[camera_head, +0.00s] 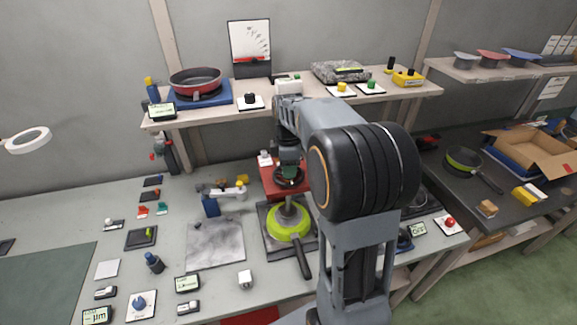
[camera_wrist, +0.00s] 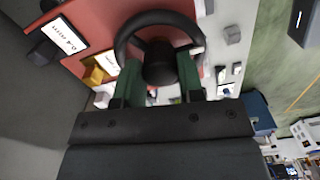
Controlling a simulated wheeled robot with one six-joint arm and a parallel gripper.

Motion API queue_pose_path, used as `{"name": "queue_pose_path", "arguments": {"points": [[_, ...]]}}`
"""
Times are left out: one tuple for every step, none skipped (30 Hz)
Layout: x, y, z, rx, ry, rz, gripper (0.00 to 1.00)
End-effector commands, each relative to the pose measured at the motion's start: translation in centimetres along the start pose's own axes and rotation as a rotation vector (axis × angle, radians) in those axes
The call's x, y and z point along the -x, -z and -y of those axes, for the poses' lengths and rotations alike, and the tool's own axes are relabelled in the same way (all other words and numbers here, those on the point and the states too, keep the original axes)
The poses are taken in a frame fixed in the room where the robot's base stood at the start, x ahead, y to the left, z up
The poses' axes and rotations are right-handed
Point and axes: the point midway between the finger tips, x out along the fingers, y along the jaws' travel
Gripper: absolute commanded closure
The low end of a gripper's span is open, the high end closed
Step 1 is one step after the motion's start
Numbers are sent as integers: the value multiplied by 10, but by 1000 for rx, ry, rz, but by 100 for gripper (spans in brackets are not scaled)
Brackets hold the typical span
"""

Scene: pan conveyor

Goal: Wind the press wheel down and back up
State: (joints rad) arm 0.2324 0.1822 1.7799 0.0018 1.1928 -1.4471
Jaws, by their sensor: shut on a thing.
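The black press wheel (camera_wrist: 158,66) shows in the wrist view with its round rim, spokes and hub. The two green fingers of my gripper (camera_wrist: 160,82) stand on either side of the hub and are shut on the wheel. In the head view my gripper (camera_head: 289,165) points down at the wheel (camera_head: 289,180), which sits on the red press (camera_head: 268,185). Below the press, a lime-green pan (camera_head: 288,228) sits on a dark plate (camera_head: 272,244), with a grey press part above its middle. My arm hides part of the press.
A shelf (camera_head: 215,112) behind holds a red pan (camera_head: 195,80) and several buttons. A small blue-and-grey device (camera_head: 212,203) stands left of the press. A grey stone plate (camera_head: 215,243) lies left of the green pan. A cardboard box (camera_head: 530,150) is far right.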

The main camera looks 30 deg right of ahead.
Motion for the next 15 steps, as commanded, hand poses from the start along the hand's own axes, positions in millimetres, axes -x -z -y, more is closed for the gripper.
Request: {"name": "queue_pose_path", "arguments": {"points": [[1,0,0,1,-2,1,88],[1,0,0,1,-2,1,88],[1,0,0,2,-2,1,88],[1,0,0,1,-2,1,88],[1,0,0,1,-2,1,88],[1,0,0,1,-2,1,88],[1,0,0,1,-2,1,88],[1,0,0,1,-2,1,88],[1,0,0,0,-2,1,88],[1,0,0,0,-2,1,64],[1,0,0,0,-2,1,61],[1,0,0,0,-2,1,57],[1,0,0,0,-1,1,54],[1,0,0,0,-1,1,51],[1,0,0,0,-1,1,48]]}}
